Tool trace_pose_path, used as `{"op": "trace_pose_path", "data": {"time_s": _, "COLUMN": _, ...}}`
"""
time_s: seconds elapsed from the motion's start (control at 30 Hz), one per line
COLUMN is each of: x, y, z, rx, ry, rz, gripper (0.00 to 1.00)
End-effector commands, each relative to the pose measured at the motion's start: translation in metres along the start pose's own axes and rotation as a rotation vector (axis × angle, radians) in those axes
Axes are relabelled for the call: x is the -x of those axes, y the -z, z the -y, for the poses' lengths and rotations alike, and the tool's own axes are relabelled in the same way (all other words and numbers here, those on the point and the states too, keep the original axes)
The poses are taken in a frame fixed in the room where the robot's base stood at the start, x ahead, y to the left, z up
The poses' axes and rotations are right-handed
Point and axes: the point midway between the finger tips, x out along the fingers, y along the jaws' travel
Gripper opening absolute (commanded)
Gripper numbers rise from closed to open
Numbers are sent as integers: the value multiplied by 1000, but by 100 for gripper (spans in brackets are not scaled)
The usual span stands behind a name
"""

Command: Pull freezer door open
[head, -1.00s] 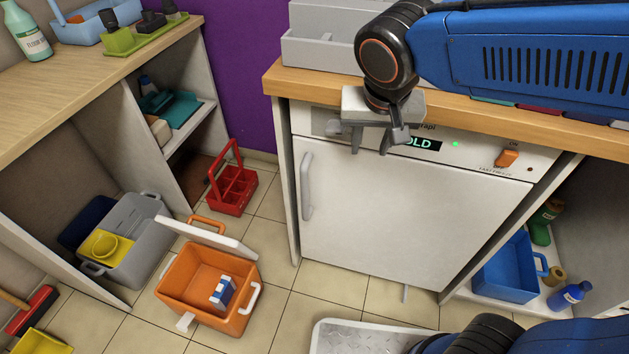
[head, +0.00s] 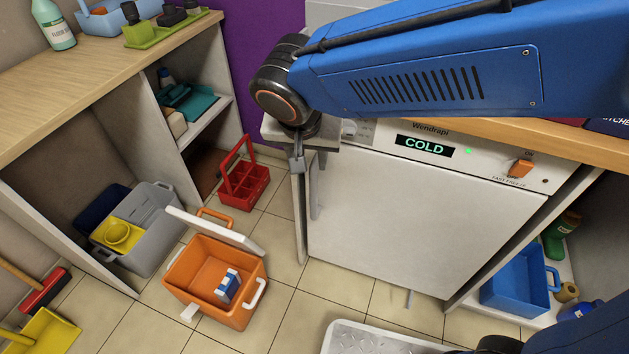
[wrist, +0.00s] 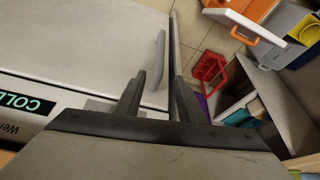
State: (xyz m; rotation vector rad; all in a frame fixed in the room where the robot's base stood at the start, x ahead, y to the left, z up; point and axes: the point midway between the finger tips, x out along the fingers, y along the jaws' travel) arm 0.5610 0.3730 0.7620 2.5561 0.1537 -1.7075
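The white freezer door (head: 420,225) is closed under the counter, below a panel whose display reads COLD (head: 424,146). Its upright grey handle (head: 315,192) is on the door's left side, partly hidden behind my gripper in the head view. My gripper (head: 308,172) is above the handle's upper end at the door's left edge, fingers pointing down. In the wrist view my gripper (wrist: 159,76) has its fingers apart with nothing between them. The handle (wrist: 160,55) lies just beyond the fingertips, roughly in line with the gap; I cannot tell the depth between them.
A side panel (head: 299,215) stands close beside the door's left edge. An orange cooler (head: 243,313) with its lid open and a red caddy (head: 247,187) are on the floor to the left. A metal tread plate (head: 375,340) lies in front. An orange switch (head: 520,168) is on the panel.

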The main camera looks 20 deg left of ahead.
Motion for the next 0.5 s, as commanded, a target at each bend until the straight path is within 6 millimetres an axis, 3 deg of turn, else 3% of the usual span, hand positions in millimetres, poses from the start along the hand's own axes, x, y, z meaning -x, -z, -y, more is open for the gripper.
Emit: {"op": "trace_pose_path", "data": {"time_s": 0.5, "x": -94, "y": 0, "z": -2, "rx": 0, "ry": -4, "rz": 3, "gripper": 36}}
